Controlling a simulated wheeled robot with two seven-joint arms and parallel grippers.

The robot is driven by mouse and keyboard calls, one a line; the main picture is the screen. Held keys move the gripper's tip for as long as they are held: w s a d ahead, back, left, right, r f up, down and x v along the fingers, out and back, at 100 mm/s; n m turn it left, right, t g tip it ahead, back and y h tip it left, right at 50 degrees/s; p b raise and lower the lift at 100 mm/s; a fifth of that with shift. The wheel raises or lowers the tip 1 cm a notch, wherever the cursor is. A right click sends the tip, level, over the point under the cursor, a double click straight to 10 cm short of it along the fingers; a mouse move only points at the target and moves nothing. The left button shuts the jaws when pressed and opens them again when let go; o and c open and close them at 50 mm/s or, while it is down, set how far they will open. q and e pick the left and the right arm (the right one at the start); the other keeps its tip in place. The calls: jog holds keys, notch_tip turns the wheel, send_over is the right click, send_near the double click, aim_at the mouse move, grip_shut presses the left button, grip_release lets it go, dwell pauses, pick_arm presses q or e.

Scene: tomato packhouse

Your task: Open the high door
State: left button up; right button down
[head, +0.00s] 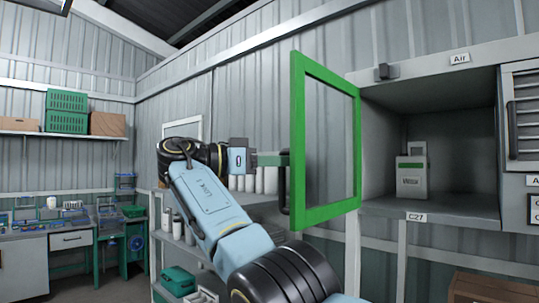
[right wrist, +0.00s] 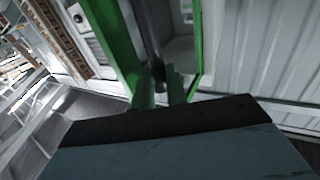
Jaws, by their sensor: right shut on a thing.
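The high door is a green frame with a clear pane (head: 325,208). It stands swung open, away from the grey wall cabinet (head: 372,203), whose inside shows. A dark upright handle (head: 285,190) is on the door's near side. My right gripper (head: 284,159) is shut on the handle. In the right wrist view its green fingers (right wrist: 160,88) sit on either side of the dark handle bar (right wrist: 150,40), beside the green frame (right wrist: 117,45). My left gripper is not in view.
A pale box-shaped device (head: 411,178) stands in the open cabinet, above the label C27 (head: 417,217). A louvred cabinet (head: 524,120) adjoins on the right. Shelves with a green crate (head: 178,280) and containers stand behind my arm. A workbench (head: 45,236) is at far left.

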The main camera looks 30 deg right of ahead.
jog(key=shift+w+d, duration=0.2)
jog(key=shift+d, duration=0.05)
dwell(0.4)
